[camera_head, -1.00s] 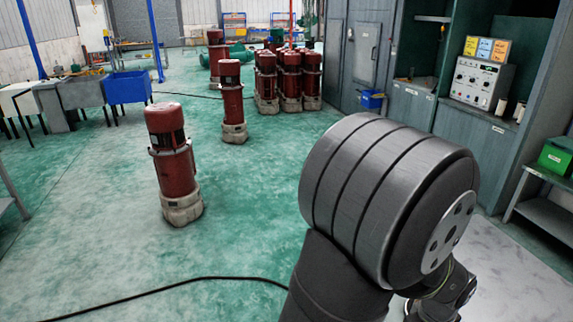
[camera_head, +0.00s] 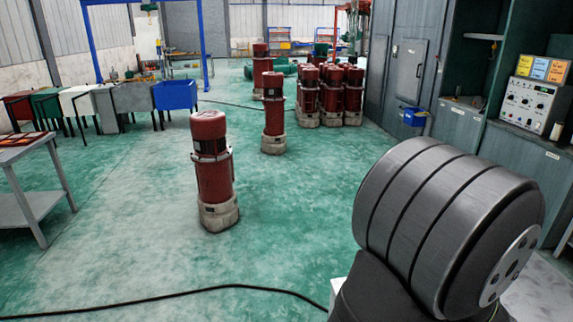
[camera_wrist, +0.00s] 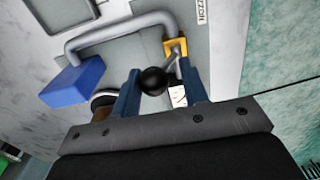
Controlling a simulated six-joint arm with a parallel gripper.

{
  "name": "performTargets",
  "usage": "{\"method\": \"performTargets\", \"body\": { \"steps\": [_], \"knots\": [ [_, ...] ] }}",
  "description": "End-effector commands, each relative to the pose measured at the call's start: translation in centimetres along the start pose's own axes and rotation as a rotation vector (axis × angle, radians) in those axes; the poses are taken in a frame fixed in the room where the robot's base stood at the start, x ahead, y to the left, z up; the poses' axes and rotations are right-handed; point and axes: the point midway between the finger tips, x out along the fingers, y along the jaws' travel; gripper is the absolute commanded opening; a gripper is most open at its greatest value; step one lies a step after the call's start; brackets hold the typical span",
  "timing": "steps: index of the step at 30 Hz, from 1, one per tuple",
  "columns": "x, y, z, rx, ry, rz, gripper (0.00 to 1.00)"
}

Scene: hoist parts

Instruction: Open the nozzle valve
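In the wrist view, my gripper (camera_wrist: 160,68) is open, with its two blue fingers apart. A black ball knob (camera_wrist: 153,80) shows between the fingers, with a gap to the right finger; whether it touches the left one I cannot tell. Beyond it are a yellow bracket (camera_wrist: 175,47) with a short metal rod below it, and a bent grey pipe (camera_wrist: 115,31) leading to a blue block (camera_wrist: 73,84). A partly cut-off label (camera_wrist: 201,11) near the top appears to read "NOZZL". In the head view my gripper is hidden.
In the head view, several red cylindrical units (camera_head: 214,175) stand on the green floor. A grey table (camera_head: 30,150) is at left, and a cabinet with a control panel (camera_head: 533,93) at right. A black cable (camera_head: 200,290) crosses the floor. Open floor lies in the middle.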

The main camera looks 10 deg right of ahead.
Motion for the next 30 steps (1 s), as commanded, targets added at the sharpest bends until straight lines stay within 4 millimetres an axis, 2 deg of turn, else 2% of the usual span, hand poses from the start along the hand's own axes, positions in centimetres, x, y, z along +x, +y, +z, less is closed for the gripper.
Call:
{"method": "performTargets", "body": {
  "steps": [18, 30],
  "knots": [
    [-0.6, -2.5, 0.0, -0.001, 0.0, -0.002, 0.38],
    [-0.6, -2.7, 0.0, -0.001, -0.001, -0.002, 0.38]
  ]
}}
